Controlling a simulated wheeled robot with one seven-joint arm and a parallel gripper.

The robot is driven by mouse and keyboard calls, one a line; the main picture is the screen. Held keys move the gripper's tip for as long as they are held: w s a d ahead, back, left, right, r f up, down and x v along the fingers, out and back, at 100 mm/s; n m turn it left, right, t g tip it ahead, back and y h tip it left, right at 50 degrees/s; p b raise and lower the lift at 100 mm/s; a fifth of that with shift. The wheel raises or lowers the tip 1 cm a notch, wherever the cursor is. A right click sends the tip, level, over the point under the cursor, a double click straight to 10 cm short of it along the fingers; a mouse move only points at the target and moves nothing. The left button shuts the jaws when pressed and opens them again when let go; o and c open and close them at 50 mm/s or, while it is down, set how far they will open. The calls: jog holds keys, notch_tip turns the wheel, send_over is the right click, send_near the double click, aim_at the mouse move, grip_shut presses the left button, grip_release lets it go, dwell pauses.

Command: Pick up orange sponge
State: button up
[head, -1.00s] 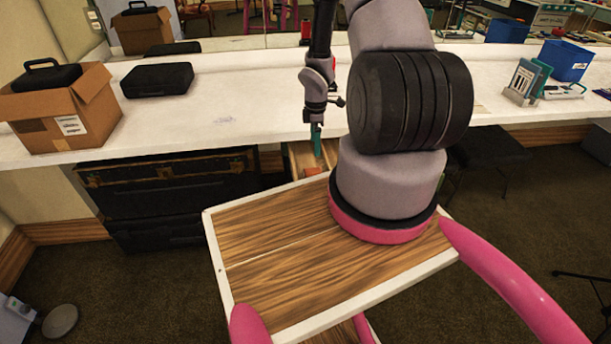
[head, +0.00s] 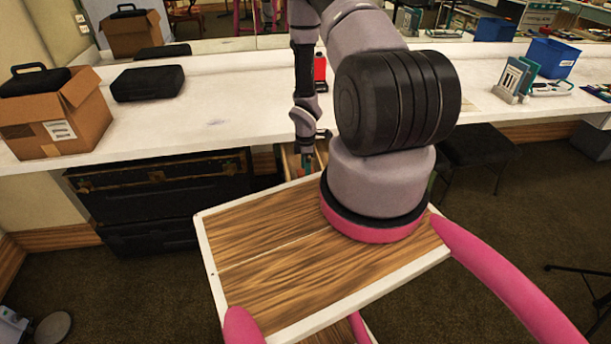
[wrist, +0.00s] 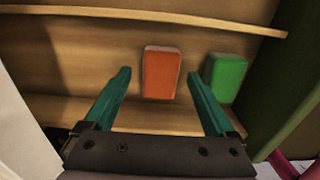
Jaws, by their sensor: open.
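The orange sponge (wrist: 161,73) lies in an open wooden drawer (wrist: 90,65), seen in the wrist view. My gripper (wrist: 160,80) is open, with its two teal fingers pointing into the drawer. In the picture the sponge lies between and slightly beyond the fingertips, with nothing gripped. In the head view my gripper (head: 306,163) reaches down at the drawer (head: 291,160) under the white counter. The sponge is hard to make out there, mostly hidden by my arm and gripper.
A green sponge (wrist: 227,77) lies right of the orange one, close to the right finger. The drawer walls are near on both sides. Above is the white counter (head: 220,115) with a cardboard box (head: 60,120), a black case (head: 150,82) and a blue bin (head: 555,57).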

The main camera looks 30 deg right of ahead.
grip_shut()
notch_tip(320, 180, up, 10)
dwell(0.7)
